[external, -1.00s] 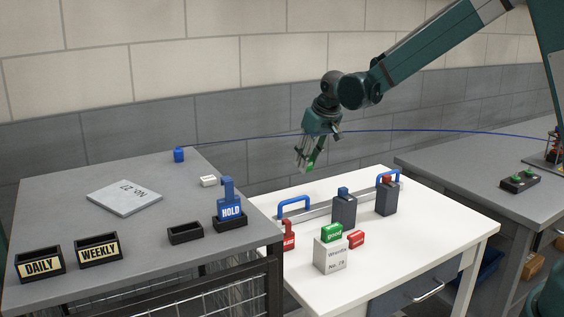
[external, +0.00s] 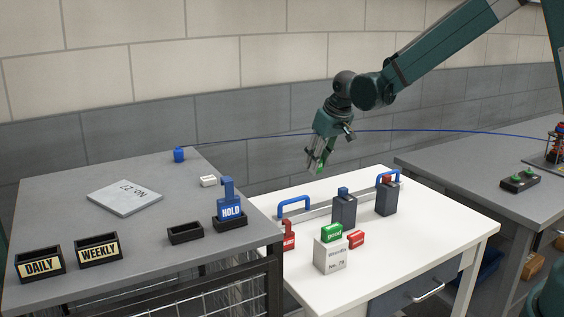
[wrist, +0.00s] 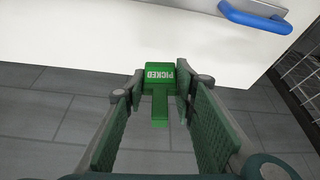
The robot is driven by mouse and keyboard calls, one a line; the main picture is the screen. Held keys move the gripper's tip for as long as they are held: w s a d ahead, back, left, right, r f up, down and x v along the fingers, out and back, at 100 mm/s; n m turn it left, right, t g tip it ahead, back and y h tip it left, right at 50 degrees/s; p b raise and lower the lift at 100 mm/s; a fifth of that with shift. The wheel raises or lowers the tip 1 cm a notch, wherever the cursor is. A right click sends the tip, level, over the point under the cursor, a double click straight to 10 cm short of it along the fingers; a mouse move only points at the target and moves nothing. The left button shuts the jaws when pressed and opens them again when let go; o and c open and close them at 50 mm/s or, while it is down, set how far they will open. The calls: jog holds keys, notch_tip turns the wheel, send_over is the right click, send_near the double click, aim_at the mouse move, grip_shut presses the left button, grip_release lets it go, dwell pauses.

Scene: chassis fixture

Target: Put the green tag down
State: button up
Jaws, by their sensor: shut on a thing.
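The green tag (wrist: 160,84), marked PICKED, sits between the fingertips of my gripper (wrist: 160,95) in the wrist view, its lettered block outward and its narrow stem toward the palm. My gripper (external: 316,163) is shut on it and hangs above the back edge of the white table (external: 430,232) in the external view. Only a small green part of the tag (external: 321,165) shows there. The wrist view shows grey floor below the tag and the white table edge just beyond it.
On the white table stand a blue handle (external: 294,205), dark blocks (external: 344,212) and a white box (external: 331,255) with a green block (external: 332,232) on top. Red blocks (external: 356,239) stand nearby. The grey bench at left holds black trays (external: 185,234) and a blue HOLD tag (external: 230,209).

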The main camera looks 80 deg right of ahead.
jog(key=s+a+n+p, duration=0.1)
jog(key=s+a, duration=0.5)
jog(key=s, duration=0.6)
jog(key=s+a+n+p, duration=0.1)
jog(key=s+a, duration=0.5)
jog(key=s, duration=0.6)
jog(key=shift+s+a+n+t+y+p, duration=0.3)
jog(key=shift+a+n+y+p, duration=0.1)
jog(key=shift+p, duration=0.3)
jog(key=shift+f+b, duration=0.55)
jog(key=shift+f, duration=2.4)
jog(key=shift+f+b, duration=0.45)
jog(key=shift+f, duration=1.6)
jog(key=shift+f, duration=0.2)
